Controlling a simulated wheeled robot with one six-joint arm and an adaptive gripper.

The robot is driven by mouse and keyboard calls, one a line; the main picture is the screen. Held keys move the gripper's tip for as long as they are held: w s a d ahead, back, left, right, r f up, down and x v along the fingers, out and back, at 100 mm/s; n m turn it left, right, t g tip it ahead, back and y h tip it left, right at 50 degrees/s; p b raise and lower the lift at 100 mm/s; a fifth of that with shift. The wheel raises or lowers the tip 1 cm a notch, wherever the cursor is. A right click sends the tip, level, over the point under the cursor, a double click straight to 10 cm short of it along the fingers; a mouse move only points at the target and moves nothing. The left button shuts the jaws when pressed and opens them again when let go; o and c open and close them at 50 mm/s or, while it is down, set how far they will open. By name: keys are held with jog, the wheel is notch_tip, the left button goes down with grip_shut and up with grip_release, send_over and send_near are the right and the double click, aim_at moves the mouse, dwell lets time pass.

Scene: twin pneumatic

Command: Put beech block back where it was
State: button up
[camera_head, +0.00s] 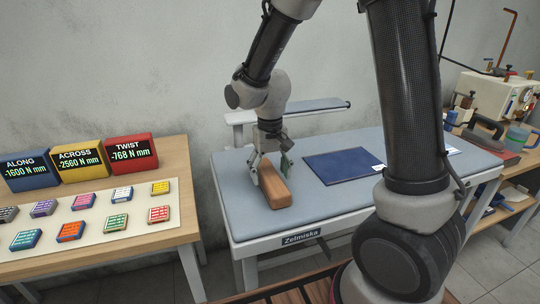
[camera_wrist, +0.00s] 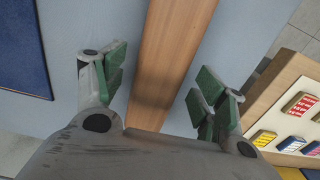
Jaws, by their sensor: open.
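The beech block (camera_head: 274,190), a long wooden bar, lies on the grey-blue padded top of the Zelmiska table (camera_head: 325,200), near its left end. My gripper (camera_head: 270,168) is low over the block's far end, pointing down. In the wrist view the block (camera_wrist: 172,50) runs between my open green-padded fingers (camera_wrist: 160,88), with a gap on both sides. The block's end under the gripper body is hidden in the wrist view.
A dark blue mat (camera_head: 340,167) lies right of the block. A narrow padded arm board (camera_head: 300,108) stands behind. At left, a wooden bench (camera_head: 120,258) carries three displays reading -1600, -2560 and -768 N mm, and several coloured labelled blocks. A machine (camera_head: 490,98) stands at right.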

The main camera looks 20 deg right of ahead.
aim_at(270, 175)
notch_tip(270, 175, up, 10)
jog(key=s+d+r+t, duration=0.2)
jog(key=s+d+r, duration=0.2)
jog(key=s+d, duration=0.3)
jog(key=s+d+r+t, duration=0.2)
jog(key=s+d+r, duration=0.2)
jog(key=s+d, duration=0.4)
jog(key=s, duration=0.4)
jog(key=shift+r, duration=0.15)
